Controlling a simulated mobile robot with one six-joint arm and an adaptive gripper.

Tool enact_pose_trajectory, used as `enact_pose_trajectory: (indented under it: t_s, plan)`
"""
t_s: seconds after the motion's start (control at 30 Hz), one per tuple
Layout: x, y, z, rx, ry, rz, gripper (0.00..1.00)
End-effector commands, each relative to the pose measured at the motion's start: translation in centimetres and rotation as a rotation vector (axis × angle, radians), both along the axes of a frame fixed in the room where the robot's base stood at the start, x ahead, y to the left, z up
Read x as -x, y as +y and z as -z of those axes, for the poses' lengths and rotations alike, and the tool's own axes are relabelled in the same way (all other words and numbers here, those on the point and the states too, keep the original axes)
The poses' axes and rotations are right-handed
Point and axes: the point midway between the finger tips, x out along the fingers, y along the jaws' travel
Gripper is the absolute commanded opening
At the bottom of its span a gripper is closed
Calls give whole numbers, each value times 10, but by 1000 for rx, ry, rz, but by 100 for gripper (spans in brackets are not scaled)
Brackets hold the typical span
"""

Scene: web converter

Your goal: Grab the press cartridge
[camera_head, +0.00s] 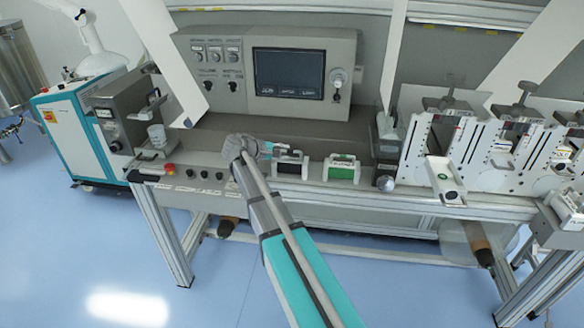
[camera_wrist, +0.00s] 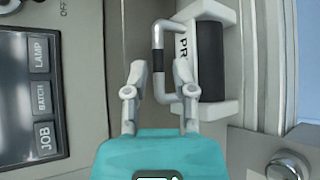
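The press cartridge is a white frame with a black roller (camera_head: 290,163) and a grey carry handle, on the machine's front ledge. In the wrist view the cartridge (camera_wrist: 212,60) stands right of centre, its "PR" lettering partly hidden. Its handle (camera_wrist: 158,35) has a black grip section and reaches left to between my fingers. My gripper (camera_wrist: 160,70) is open, with one finger on each side of the handle bar and visible gaps between. In the head view my gripper (camera_head: 268,149) is at the left of the cartridge.
A similar cartridge with a green roller (camera_head: 342,169) stands just right of it. A control panel with a screen (camera_head: 288,74) rises behind. White printing units (camera_head: 455,150) stand farther right. A round metal knob (camera_wrist: 286,167) shows at the wrist view's lower right.

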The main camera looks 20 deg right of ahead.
Motion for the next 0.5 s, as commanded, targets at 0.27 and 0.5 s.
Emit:
enact_pose_trajectory:
  t_s: [0.27,0.5]
  plan:
    - [-2,-31,13,0,1,2,34]
    - [-2,-39,14,0,0,0,34]
